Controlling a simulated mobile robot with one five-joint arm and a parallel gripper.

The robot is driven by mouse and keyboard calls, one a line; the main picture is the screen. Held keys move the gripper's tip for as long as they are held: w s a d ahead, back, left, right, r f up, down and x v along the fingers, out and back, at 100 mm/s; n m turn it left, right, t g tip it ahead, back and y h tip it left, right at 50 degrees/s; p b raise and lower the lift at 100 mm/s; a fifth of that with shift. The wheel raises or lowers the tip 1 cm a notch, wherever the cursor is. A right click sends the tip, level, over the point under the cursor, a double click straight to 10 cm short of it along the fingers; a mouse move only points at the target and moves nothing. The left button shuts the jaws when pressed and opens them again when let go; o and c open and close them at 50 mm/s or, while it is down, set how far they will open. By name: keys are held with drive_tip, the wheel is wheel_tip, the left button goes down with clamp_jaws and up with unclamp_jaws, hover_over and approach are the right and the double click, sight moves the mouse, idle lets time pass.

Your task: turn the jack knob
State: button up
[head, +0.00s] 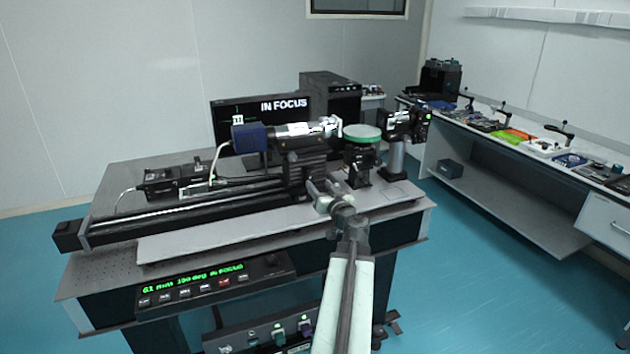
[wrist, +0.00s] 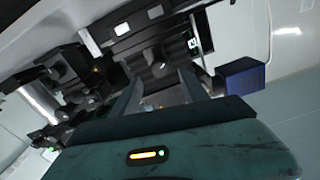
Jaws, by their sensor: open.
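The jack (head: 360,165) is a dark stand under a round green-rimmed plate (head: 364,132), right of centre on the optical table in the head view. I cannot clearly make out its knob in the head view. My gripper (head: 314,186) is in front of the dark upright stage (head: 303,165), to the left of the jack. In the wrist view my gripper (wrist: 160,82) has its two fingers apart with nothing held between them. A small bright round part (wrist: 160,66) on a dark block lies beyond the fingertips; I cannot tell whether it is the jack knob.
A long black rail (head: 180,212) runs along the front left of the table (head: 245,245). A blue box (head: 250,138) and a silver barrel (head: 300,129) stand above the stage. A monitor (head: 260,110) behind reads IN FOCUS. A side bench (head: 520,135) lines the right wall.

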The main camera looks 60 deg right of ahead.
sight(313, 176)
drive_tip(key=shift+n, duration=0.5)
drive_tip(key=x, duration=0.8)
drive_tip(key=shift+s+d+r, duration=0.1)
drive_tip(key=shift+s, duration=0.05)
clamp_jaws()
drive_tip(key=shift+m, duration=0.6)
unclamp_jaws()
drive_tip(key=shift+s, duration=0.1)
